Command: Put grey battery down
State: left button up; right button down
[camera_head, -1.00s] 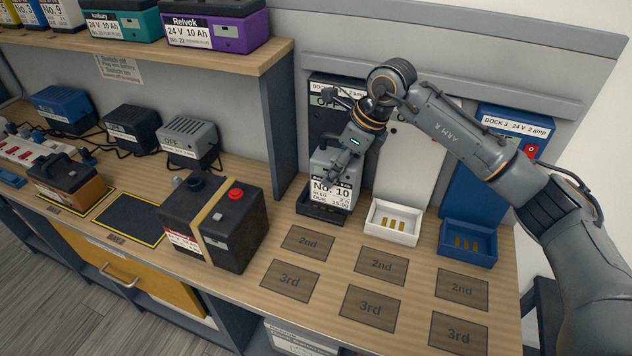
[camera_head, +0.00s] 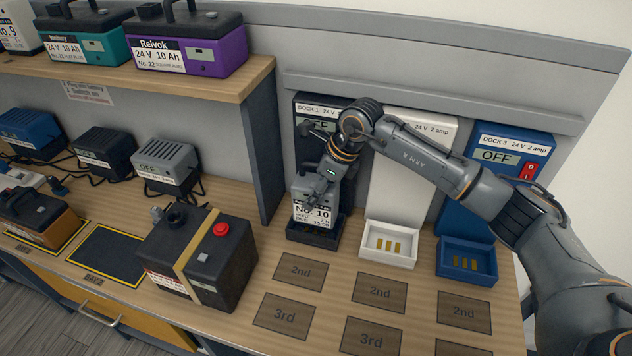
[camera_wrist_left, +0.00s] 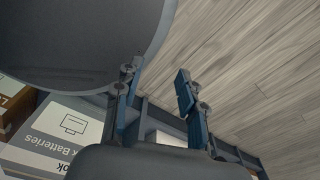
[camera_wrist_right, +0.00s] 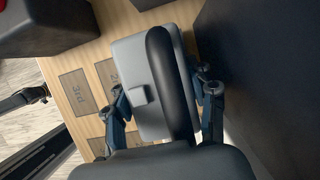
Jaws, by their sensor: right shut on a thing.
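The grey battery, labelled No. 10 (camera_head: 313,214), stands upright at the black tray of dock 1 (camera_head: 312,234), its lower end within the tray's outline. I cannot tell whether it rests on the tray floor. My right gripper (camera_head: 322,188) is over its top, shut on it. In the right wrist view the battery (camera_wrist_right: 140,75) shows its grey top and black handle (camera_wrist_right: 172,85) between the fingers (camera_wrist_right: 165,105). My left gripper (camera_wrist_left: 157,85) is open and empty in the left wrist view, over the floor and lower shelf; it is outside the head view.
White dock tray (camera_head: 390,243) and blue dock 3 tray (camera_head: 467,262) are empty. A large black battery with a red button (camera_head: 200,257) stands left of the printed 2nd and 3rd spots (camera_head: 300,272), which are clear. A shelf divider (camera_head: 258,155) rises left of dock 1.

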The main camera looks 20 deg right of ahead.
jog(key=shift+f+p, duration=0.35)
jog(key=shift+f, duration=1.1)
pick_arm(q)
jog(key=shift+w+r, duration=0.4)
jog(key=shift+w, duration=0.05)
pick_arm(e)
jog(key=shift+f, duration=0.1)
jog(key=shift+c, duration=2.2)
grip_release()
jog(key=shift+s+f, duration=0.1)
jog(key=shift+s, duration=0.05)
pick_arm(q)
jog(key=shift+s, duration=0.3)
pick_arm(e)
jog(key=shift+d+r, duration=0.15)
jog(key=shift+r, duration=0.25)
jog(key=b+v, duration=0.2)
jog(key=v, duration=0.4)
jog(key=shift+s+d+r, duration=0.1)
jog(key=shift+s+r, duration=0.05)
jog(key=shift+r, duration=0.2)
pick_arm(q)
jog(key=shift+f, duration=0.85)
